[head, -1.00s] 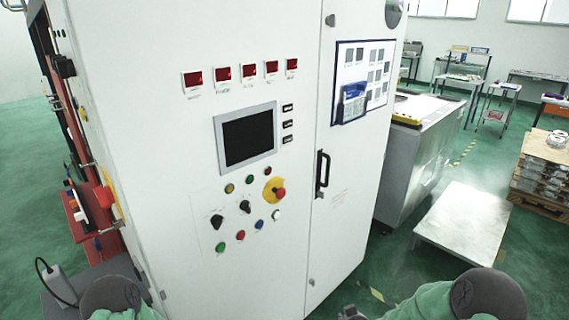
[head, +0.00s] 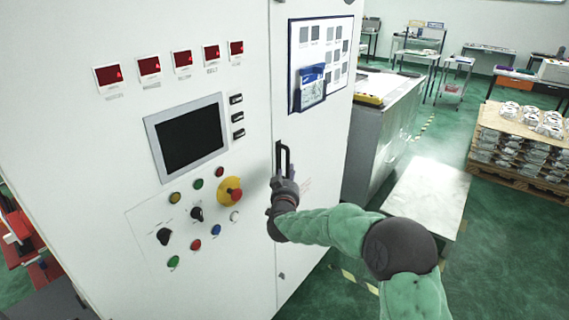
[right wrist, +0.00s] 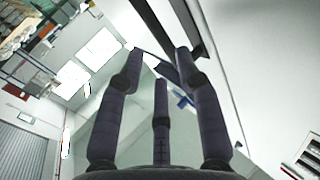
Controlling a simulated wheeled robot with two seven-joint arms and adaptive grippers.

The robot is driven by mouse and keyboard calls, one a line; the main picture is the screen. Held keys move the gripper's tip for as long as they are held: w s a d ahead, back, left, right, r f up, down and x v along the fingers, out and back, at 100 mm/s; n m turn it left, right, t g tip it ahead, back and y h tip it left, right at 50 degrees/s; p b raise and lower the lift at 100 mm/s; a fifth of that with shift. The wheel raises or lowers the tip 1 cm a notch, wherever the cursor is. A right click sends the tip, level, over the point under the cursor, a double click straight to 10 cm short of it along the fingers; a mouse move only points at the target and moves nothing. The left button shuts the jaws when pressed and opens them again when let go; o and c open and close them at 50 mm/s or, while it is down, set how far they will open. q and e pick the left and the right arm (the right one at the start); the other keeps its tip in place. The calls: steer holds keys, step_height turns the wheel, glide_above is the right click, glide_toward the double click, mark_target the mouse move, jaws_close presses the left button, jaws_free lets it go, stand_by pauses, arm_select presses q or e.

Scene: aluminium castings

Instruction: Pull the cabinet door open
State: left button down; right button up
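The tall white cabinet (head: 95,150) has its door (head: 315,145) on the right; the door appears closed, flush with the control panel. A black vertical handle (head: 285,158) sits on the door near the seam. My right gripper (head: 283,184) is at the lower part of the handle and hides its lower end. In the right wrist view, my right gripper (right wrist: 158,68) has its fingers spread with a visible gap. The dark handle (right wrist: 178,22) shows just beyond the fingertips; I cannot tell whether they touch it. My left gripper is not in view.
The control panel has a screen (head: 188,138) and a yellow-red emergency stop (head: 230,190) left of the handle. A blue document holder (head: 310,88) hangs on the door. A grey machine (head: 375,130) and a pale low platform (head: 428,200) stand right of the cabinet. Green floor lies beyond.

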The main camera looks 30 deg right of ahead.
steer(key=x, duration=0.7)
steer(key=shift+w+d, duration=0.2)
steer(key=shift+w, duration=0.1)
jaws_close()
